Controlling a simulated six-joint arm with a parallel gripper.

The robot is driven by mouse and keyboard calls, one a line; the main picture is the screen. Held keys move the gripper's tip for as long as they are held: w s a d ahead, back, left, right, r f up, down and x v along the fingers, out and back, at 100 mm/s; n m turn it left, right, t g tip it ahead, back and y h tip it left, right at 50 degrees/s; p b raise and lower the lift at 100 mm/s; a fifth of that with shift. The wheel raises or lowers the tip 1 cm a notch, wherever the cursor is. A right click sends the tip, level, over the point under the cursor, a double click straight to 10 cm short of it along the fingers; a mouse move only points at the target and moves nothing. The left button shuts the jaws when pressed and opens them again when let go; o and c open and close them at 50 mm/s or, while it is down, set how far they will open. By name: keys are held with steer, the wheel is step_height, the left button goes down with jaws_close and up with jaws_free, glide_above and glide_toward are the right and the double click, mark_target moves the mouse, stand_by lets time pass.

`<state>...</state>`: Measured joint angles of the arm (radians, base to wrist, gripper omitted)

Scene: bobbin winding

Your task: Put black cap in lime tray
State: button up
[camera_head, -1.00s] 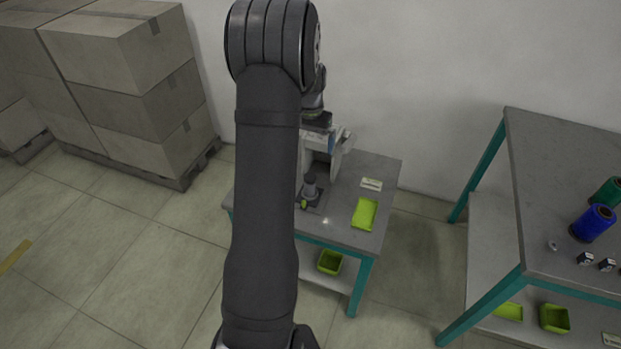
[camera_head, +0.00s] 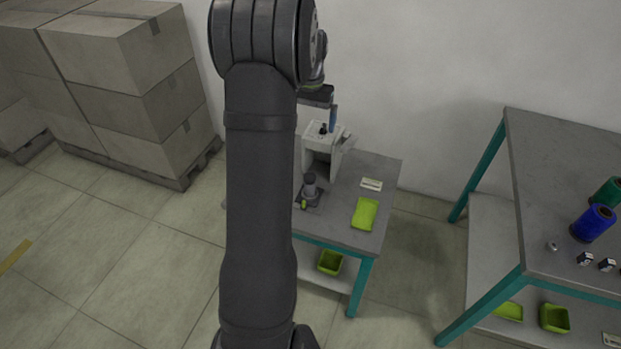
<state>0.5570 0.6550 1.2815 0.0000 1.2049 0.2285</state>
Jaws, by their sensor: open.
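The lime tray (camera_head: 365,213) lies on the right side of the small teal-legged table and looks empty. A small black piece, likely the black cap (camera_head: 323,129), sits on top of the pale winding machine (camera_head: 318,142) at the back of that table. My gripper (camera_head: 327,119) is above the machine top, close to the black piece.
A dark post on a base (camera_head: 310,188) stands before the machine. A white label (camera_head: 371,184) lies behind the tray. A lime bin (camera_head: 330,262) is on the lower shelf. Another table (camera_head: 560,200) with spools stands at right. Stacked boxes (camera_head: 130,90) stand at left.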

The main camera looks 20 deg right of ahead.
mark_target(310, 177)
steer(key=shift+r, duration=0.95)
steer(key=c, duration=0.9)
steer(key=shift+t+h, duration=0.8)
steer(key=f, duration=0.5)
steer(key=s+a+f, duration=0.1)
steer(key=f, duration=0.4)
steer(key=a+f, duration=0.1)
steer(key=f, duration=0.4)
steer(key=shift+s, duration=0.35)
steer(key=shift+c, duration=0.7)
steer(key=shift+w+d+f, duration=0.2)
steer(key=shift+f, duration=1.05)
steer(key=shift+w+d+f, duration=0.15)
steer(key=shift+d+f, duration=0.1)
steer(key=shift+f, duration=0.95)
steer(key=shift+w+d+f, duration=0.2)
steer(key=shift+f, duration=1.05)
